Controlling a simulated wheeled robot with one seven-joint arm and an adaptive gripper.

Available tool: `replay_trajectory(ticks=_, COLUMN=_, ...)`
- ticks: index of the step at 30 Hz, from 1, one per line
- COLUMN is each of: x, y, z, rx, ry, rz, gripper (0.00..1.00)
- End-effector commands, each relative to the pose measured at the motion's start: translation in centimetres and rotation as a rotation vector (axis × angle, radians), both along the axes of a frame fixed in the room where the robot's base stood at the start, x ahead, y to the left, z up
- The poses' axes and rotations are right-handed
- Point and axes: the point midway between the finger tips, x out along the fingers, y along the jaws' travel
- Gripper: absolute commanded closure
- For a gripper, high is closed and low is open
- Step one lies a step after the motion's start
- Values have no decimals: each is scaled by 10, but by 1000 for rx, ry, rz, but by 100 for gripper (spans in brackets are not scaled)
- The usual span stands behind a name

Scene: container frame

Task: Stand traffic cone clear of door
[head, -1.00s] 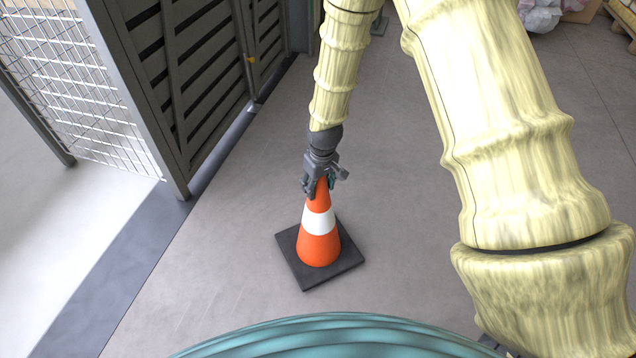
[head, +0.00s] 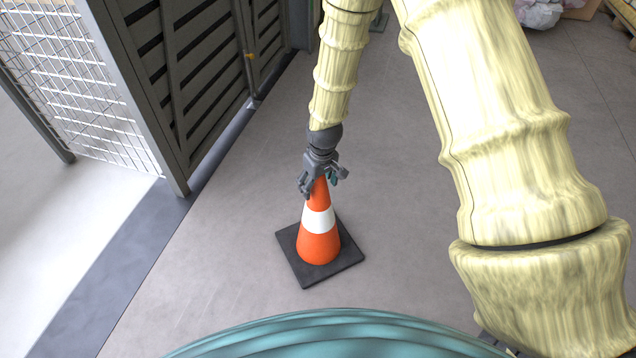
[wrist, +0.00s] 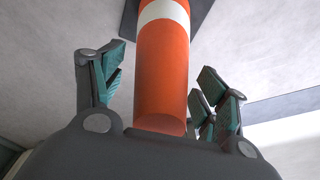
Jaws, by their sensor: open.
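The traffic cone (head: 318,245) is orange with a white band and a square black base (head: 345,262). It stands upright on the grey floor, some way right of the slatted grey door (head: 205,75). My gripper (head: 320,188) is at the cone's top, with its fingers open on both sides of the tip. In the wrist view the cone (wrist: 162,75) lies between the spread fingers, with gaps visible on both sides. The cone's very tip is hidden by the gripper body in the head view.
A wire mesh panel (head: 75,75) and a grey post stand at the left. A dark floor strip (head: 110,255) runs along the door line. White bags (head: 540,12) lie at the far right. The floor around the cone is clear.

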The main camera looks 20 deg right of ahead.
Motion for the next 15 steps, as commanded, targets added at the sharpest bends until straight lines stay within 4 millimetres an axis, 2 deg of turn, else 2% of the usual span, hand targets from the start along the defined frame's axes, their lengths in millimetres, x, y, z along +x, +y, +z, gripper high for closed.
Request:
replay_trajectory(ticks=5, x=-1, y=0, z=20, rx=1, ry=-2, rz=0, gripper=27)
replay_trajectory(ticks=15, x=-9, y=-3, z=81, rx=0, ry=-1, rz=-1, gripper=27)
